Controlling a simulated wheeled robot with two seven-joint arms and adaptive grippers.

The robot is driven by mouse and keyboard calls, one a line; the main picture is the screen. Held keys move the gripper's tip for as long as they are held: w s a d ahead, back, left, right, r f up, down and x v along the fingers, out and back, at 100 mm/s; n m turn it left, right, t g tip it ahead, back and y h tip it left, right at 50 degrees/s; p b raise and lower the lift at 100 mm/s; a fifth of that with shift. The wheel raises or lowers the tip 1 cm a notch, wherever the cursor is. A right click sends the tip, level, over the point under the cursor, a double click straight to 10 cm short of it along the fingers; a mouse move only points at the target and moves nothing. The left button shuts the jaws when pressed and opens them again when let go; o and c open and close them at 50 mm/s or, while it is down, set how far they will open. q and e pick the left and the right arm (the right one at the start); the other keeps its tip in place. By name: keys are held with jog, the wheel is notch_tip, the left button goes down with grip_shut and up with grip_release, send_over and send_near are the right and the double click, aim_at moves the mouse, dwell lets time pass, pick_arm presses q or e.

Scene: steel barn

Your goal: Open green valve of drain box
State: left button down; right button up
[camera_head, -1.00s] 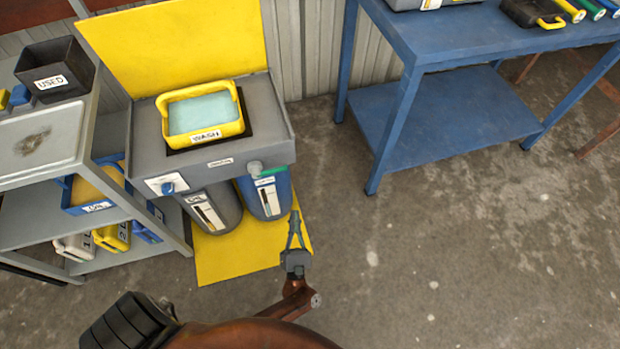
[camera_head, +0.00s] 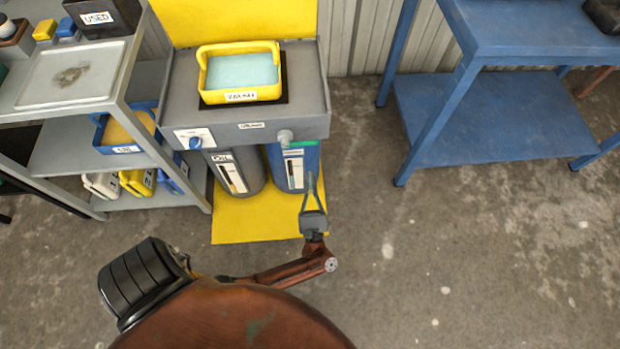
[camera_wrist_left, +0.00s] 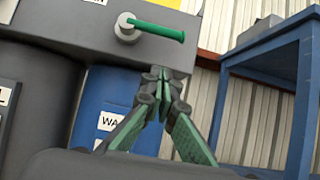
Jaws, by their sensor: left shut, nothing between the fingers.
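The drain box (camera_head: 240,133) is a grey sink unit with a yellow basin on top. Its green valve (camera_head: 302,143) sits on the front face at the right, above the blue drum; the green lever points right from a grey hub. In the left wrist view the green valve lever (camera_wrist_left: 158,29) is roughly level, above and apart from the fingertips. My left gripper (camera_head: 311,180) is shut and empty, in front of the blue drum's right edge and below the valve. Its fingertips also show in the left wrist view (camera_wrist_left: 160,75). My right gripper is not in view.
A blue knob (camera_head: 194,143) is on the drain box's left front. The grey drum (camera_head: 237,178) and blue drum (camera_head: 292,170) stand beneath on a yellow mat (camera_head: 262,222). A grey shelf rack (camera_head: 70,155) is left, a blue table (camera_head: 530,35) right. The floor between is clear.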

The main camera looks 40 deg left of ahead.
aim_at(300, 142)
pick_arm(q)
jog(key=w+a+r, duration=0.3)
jog(key=r, duration=0.3)
jog(key=shift+a+r, duration=0.3)
jog(key=shift+a, duration=0.1)
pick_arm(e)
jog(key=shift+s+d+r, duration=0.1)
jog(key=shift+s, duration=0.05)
pick_arm(q)
jog(key=shift+w+r+n, duration=0.1)
jog(key=shift+n, duration=0.2)
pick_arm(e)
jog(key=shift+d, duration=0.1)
